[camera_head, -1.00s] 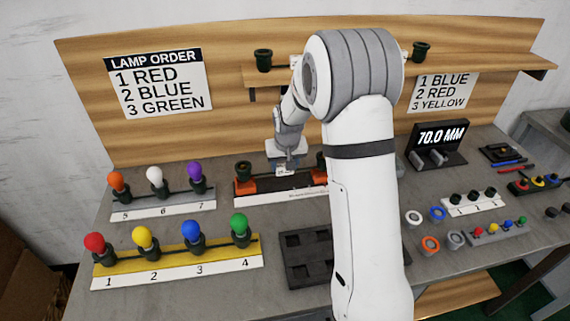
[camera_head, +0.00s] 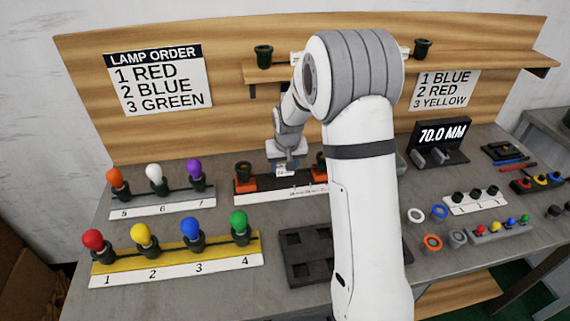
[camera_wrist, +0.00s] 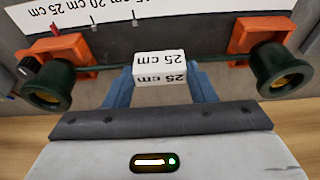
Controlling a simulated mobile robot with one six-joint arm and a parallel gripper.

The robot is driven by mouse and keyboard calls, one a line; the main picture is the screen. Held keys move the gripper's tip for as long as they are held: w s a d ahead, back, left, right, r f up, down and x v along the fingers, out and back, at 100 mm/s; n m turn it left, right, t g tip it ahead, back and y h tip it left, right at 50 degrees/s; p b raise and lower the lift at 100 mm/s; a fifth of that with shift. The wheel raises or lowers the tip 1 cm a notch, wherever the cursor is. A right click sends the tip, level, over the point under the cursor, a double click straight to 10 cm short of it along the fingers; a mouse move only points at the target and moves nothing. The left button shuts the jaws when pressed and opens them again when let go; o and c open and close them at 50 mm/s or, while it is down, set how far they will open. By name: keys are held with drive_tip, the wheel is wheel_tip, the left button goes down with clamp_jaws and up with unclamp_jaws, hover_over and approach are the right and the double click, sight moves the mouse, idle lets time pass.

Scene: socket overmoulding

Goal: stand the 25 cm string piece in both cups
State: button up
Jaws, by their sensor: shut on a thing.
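The 25 cm string piece is a dark cord with a white tag (camera_wrist: 160,66) reading "25 cm" and a dark green socket at each end, the left socket (camera_wrist: 48,88) and the right socket (camera_wrist: 280,72). My gripper (camera_wrist: 160,78) has its blue fingers shut on the piece at the tag. It also shows in the head view (camera_head: 285,164). The sockets are at the two orange cups, left (camera_wrist: 62,46) and right (camera_wrist: 262,47). They overlap the cups in the wrist view; I cannot tell whether they are seated. In the head view my arm partly hides the right cup (camera_head: 319,182).
A white scale strip (camera_wrist: 100,12) with length marks runs along the cups. A lamp row (camera_head: 178,276) stands front left and another (camera_head: 163,209) behind it. A dark compartment tray (camera_head: 290,270) lies in front. A wooden shelf (camera_head: 480,66) with sockets is above.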

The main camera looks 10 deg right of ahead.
drive_tip(key=shift+f+b, duration=0.65)
drive_tip(key=shift+f, duration=0.25)
drive_tip(key=o, duration=1.1)
drive_tip(key=shift+v, duration=3.9)
drive_tip(key=shift+g, duration=0.3)
drive_tip(key=s+r+p, duration=0.1)
drive_tip(key=s+r, duration=0.3)
drive_tip(key=s, duration=0.6)
drive_tip(key=s+d+r+p, duration=0.1)
drive_tip(key=s+r, duration=0.3)
drive_tip(key=s, duration=0.6)
drive_tip(key=s+r+p, duration=0.3)
drive_tip(key=s+r, duration=0.1)
drive_tip(key=s, duration=0.6)
drive_tip(key=shift+d+r, duration=0.25)
drive_tip(key=shift+d, duration=0.1)
